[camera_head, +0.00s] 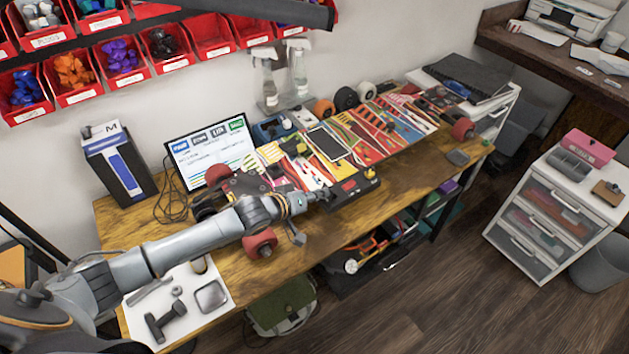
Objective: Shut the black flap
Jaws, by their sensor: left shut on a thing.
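A black part with small red-orange marks (350,186) sits at the board's near edge and seems to be the black flap. How far it stands open is too small to tell. My left arm reaches over the bench from the left. My left gripper (322,198) is shut at the left end of this black part, apparently on its edge. The exact contact is small and partly hidden by the gripper. My right gripper is not in view.
A monitor (212,152) and a black-and-blue box (122,170) stand behind my arm. Spray bottles (298,75) stand at the back. Tools lie on a white sheet (180,300) at the front left. A drawer unit (545,225) stands right, across open floor.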

